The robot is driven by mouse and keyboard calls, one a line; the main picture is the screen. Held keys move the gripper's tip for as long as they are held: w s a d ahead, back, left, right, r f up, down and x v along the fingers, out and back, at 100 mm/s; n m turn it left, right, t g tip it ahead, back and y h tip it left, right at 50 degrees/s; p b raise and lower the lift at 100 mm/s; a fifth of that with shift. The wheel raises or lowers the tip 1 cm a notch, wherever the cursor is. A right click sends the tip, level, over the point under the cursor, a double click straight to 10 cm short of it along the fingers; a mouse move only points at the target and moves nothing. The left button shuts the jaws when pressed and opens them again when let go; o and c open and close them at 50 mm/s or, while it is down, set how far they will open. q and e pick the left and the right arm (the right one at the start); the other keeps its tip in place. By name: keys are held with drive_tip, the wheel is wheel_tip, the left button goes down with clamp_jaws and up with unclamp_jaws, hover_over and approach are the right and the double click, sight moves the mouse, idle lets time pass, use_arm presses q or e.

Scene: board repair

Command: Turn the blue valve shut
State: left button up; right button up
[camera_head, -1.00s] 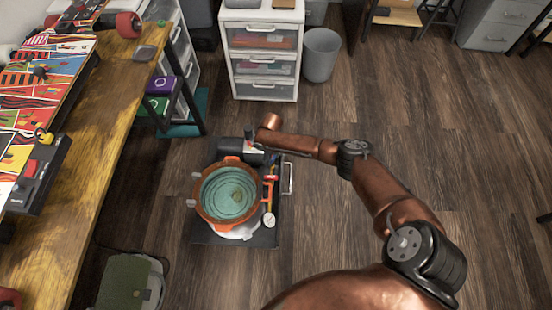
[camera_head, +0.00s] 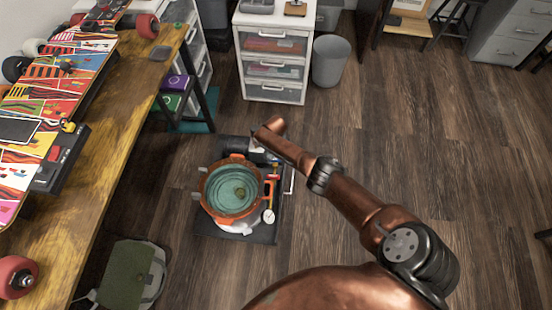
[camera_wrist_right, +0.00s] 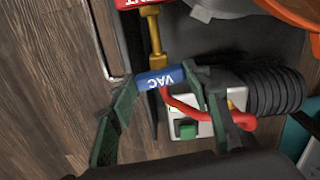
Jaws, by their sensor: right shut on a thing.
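The blue valve (camera_wrist_right: 166,77), a small blue handle lettered VAC, sits at the end of a brass fitting (camera_wrist_right: 154,35) in the right wrist view. My right gripper (camera_wrist_right: 160,80) has one dark green finger on each side of the blue handle and is shut on it. In the head view, my right arm reaches down to the vacuum unit beside the orange-rimmed pot (camera_head: 207,184). There my arm hides the blue valve and most of the gripper. My left gripper is not in view.
A red handle (camera_wrist_right: 130,3), a red hose (camera_wrist_right: 205,115) and a black ribbed hose (camera_wrist_right: 274,92) lie close to the gripper. A gauge (camera_head: 268,216) stands beside the pot. The workbench (camera_head: 90,170) is at the left; open wooden floor (camera_head: 420,150) is at the right.

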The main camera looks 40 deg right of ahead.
sight(276, 160)
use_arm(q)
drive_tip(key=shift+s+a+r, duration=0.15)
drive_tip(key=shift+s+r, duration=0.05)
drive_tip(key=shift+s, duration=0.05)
use_arm(e)
drive_tip(key=shift+m, duration=0.6)
drive_tip(key=shift+d, duration=0.1)
drive_tip(key=o, duration=1.2)
drive_tip(key=shift+c, duration=0.2)
drive_tip(key=shift+r, duration=0.5)
wheel_tip(276, 160, up, 11)
